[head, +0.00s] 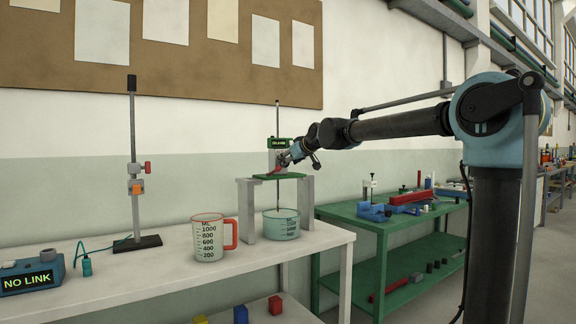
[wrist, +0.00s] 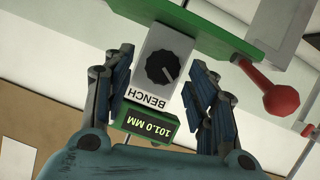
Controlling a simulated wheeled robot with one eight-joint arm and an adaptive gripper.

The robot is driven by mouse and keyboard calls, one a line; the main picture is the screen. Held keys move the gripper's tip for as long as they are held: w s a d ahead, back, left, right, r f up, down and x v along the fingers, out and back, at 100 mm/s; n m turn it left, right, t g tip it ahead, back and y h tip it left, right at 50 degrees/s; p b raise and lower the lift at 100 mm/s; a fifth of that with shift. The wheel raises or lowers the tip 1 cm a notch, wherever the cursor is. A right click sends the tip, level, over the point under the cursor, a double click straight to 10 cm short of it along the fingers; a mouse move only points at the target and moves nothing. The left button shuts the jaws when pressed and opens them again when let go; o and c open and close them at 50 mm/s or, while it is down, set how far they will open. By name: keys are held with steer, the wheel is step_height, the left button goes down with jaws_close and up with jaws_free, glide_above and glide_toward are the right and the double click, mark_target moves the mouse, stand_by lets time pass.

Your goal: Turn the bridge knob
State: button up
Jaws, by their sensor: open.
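The bridge knob (wrist: 162,68) is a round black dial with a pale pointer mark toward its lower right in the wrist view. It sits on a grey box (wrist: 181,47) marked BENCH, upside down in this view. A green display (wrist: 150,124) beside it reads 101.0 MM; the display (head: 278,143) also shows in the head view. My gripper (wrist: 161,80) is open, its fingers on either side of the box and knob, with nothing held. In the head view my gripper (head: 287,158) is at the bridge and hides the knob. I cannot tell whether the fingers touch the box.
The bridge's green plate (head: 292,177) rests on grey uprights (head: 246,210) above a glass bowl (head: 281,226). A red ball-ended lever (wrist: 281,101) is close to the gripper. A measuring jug (head: 208,241), a rod stand (head: 136,240) and a NO LINK box (head: 33,274) stand left.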

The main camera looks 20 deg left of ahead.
steer(key=v, duration=1)
steer(key=shift+d, duration=0.1)
stand_by(1.0)
steer(key=v, duration=0.5)
steer(key=x, duration=1.7)
steer(key=shift+s, duration=0.1)
steer(key=c, duration=1)
